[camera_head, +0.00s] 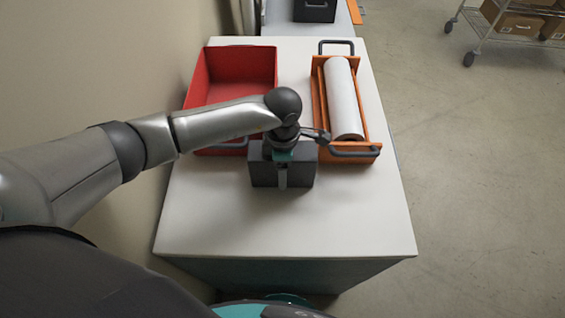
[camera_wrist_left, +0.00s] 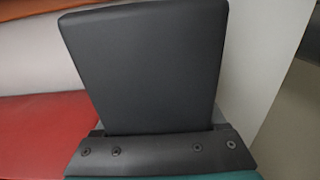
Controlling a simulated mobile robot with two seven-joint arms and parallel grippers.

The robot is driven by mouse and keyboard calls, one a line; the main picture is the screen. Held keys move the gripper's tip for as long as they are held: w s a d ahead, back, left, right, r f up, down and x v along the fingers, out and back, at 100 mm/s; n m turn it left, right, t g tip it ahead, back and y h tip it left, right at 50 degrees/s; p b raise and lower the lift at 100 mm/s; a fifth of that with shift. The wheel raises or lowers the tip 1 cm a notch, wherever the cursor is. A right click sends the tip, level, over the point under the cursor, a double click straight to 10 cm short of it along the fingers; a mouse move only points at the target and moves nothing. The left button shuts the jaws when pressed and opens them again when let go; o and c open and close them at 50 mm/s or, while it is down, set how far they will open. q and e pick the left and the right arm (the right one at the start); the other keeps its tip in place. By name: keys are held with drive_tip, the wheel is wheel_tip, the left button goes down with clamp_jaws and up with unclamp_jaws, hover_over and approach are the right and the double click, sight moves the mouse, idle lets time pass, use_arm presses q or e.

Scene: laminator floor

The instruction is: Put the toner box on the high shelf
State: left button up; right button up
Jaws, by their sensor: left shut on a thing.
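A dark grey box (camera_head: 264,175), which I take to be the toner box, is over the near middle of the white-topped cabinet. My left gripper (camera_head: 283,168) reaches down to it from above and is shut on it. A light grey finger lies against its near face. I cannot tell whether the box touches the cabinet top. In the left wrist view a dark flat face, apparently the box (camera_wrist_left: 145,65), fills the middle. My right gripper is not in view. I cannot make out a high shelf.
The white cabinet top (camera_head: 340,220) is clear in front. A red bin (camera_head: 265,57) stands behind left, by the wall. An orange tray (camera_head: 374,150) with a white roll (camera_head: 343,98) is behind right. A wire trolley (camera_head: 484,42) with cartons stands far right; open floor lies right.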

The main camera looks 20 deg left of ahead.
use_arm(q)
clamp_jaws()
drive_tip(key=shift+w+r, duration=0.1)
drive_tip(key=shift+r, duration=0.05)
